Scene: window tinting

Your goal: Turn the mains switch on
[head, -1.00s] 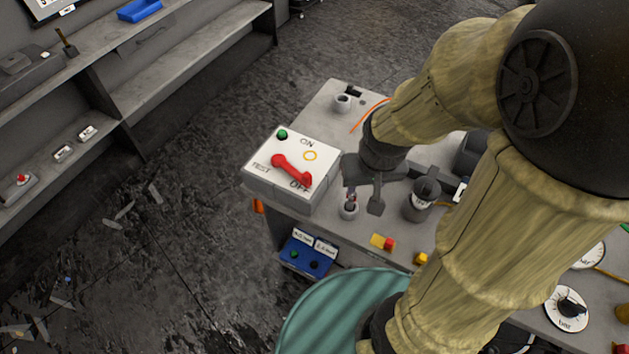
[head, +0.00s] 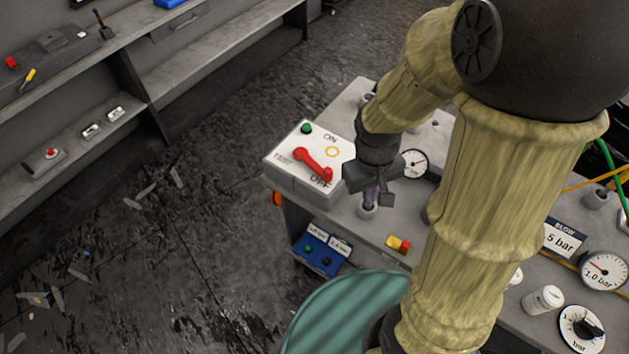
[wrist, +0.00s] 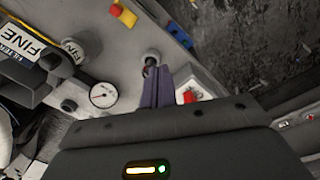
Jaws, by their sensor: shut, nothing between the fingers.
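The mains switch is a white box (head: 288,172) with a red lever (head: 313,164) on its sloping face. The face carries ON, OFF and TEST labels, a green round part and a yellow ring. The lever's knob end lies by OFF, at the lower right. My gripper (head: 370,196) is right of the box, apart from the lever, pointing down over a small round post on the bench. In the wrist view the slim purple-grey fingers (wrist: 156,88) are together and empty. The box's red lever (wrist: 189,96) shows partly there, just right of the fingers; the rest is hidden.
A pressure gauge (head: 413,163) stands right of my gripper. A yellow-and-red button (head: 398,244) is on the bench front. A blue box with buttons (head: 321,250) sits below the bench edge. A green drum (head: 335,315) stands in front.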

